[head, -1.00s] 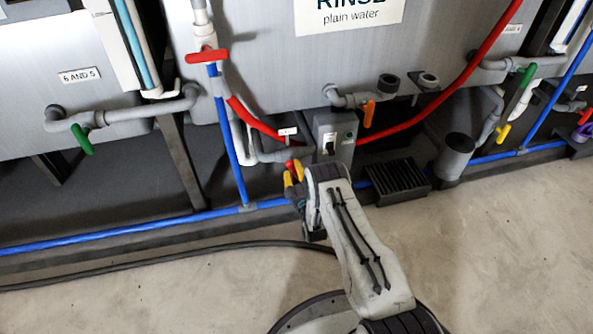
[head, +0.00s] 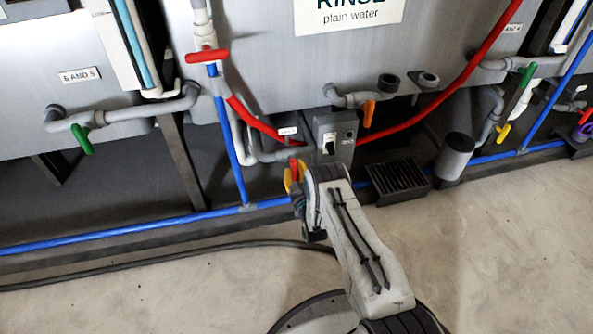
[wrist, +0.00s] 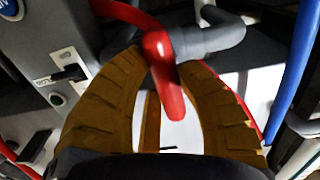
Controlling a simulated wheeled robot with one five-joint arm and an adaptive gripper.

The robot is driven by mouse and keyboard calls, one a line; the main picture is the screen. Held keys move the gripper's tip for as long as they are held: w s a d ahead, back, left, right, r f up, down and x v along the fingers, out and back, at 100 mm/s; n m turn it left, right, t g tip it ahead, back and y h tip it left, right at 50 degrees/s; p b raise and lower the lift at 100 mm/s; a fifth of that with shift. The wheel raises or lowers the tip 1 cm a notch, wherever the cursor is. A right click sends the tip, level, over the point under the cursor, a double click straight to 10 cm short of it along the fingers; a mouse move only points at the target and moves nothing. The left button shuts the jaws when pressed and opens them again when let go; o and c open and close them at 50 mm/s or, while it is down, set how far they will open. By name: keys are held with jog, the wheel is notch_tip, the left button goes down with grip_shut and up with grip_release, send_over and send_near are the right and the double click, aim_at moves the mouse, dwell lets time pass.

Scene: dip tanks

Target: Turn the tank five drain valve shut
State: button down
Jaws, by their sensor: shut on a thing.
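A red lever handle (head: 294,167) sits low under the rinse tank (head: 270,60), by a grey pipe (head: 270,156) with a small white tag (head: 288,131) too small to read. In the wrist view the red handle (wrist: 163,75) points down between the yellow-brown fingers of my gripper (wrist: 165,95). My gripper (head: 294,179) is shut on this handle. In the head view its fingers and wrist partly hide the handle. The grey pipe (wrist: 210,40) runs behind it in the wrist view.
A grey switch box (head: 345,128) stands close right of my gripper. A red hose (head: 400,125) and a blue pipe (head: 235,160) pass nearby. Other handles are green (head: 82,139), orange (head: 368,113) and red (head: 207,56). A black grate (head: 398,180) lies right; open floor is in front.

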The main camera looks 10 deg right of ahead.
jog(key=shift+a+f, duration=0.1)
jog(key=shift+a, duration=0.05)
jog(key=c, duration=0.8)
grip_release()
jog(key=shift+c, duration=0.2)
jog(key=s, duration=1.2)
